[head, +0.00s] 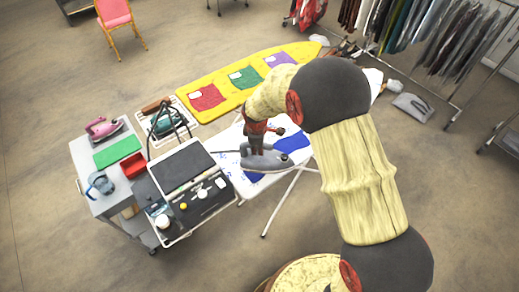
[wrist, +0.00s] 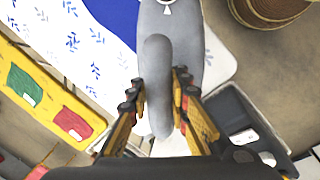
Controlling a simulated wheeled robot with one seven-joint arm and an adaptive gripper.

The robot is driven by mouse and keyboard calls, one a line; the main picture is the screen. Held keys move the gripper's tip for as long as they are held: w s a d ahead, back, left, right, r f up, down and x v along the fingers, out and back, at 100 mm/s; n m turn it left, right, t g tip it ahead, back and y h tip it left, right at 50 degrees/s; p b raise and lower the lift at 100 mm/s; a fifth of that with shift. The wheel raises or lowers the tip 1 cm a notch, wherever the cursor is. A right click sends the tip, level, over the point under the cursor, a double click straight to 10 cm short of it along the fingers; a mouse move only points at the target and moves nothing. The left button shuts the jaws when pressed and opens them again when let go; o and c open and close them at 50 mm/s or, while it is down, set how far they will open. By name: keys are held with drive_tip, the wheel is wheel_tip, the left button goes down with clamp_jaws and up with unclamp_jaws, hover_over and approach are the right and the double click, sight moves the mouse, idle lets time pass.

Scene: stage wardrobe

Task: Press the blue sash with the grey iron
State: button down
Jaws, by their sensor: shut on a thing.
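My gripper (head: 257,148) is shut on the handle of the grey iron (head: 268,162), one finger on each side. In the wrist view my gripper (wrist: 158,95) grips the handle of the grey iron (wrist: 172,35), whose body points away from me. The blue sash (head: 293,142) lies on the white, blue-patterned ironing board (head: 226,137). It also shows in the wrist view (wrist: 112,14), to the left of the iron. The iron is over or beside the sash and hides part of it. I cannot tell whether its sole touches the cloth.
A yellow board (head: 222,81) with red (head: 206,98), green (head: 244,77) and purple (head: 280,59) cloths lies behind the ironing board. A grey cart (head: 82,153) at left carries a pink iron (head: 102,128) and a red box (head: 133,165). Clothes racks (head: 452,100) stand at back right.

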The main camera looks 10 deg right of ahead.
drive_tip(key=shift+w+r+p, duration=0.15)
drive_tip(key=shift+r+p, duration=0.35)
drive_tip(key=shift+r, duration=0.8)
drive_tip(key=shift+f, duration=0.15)
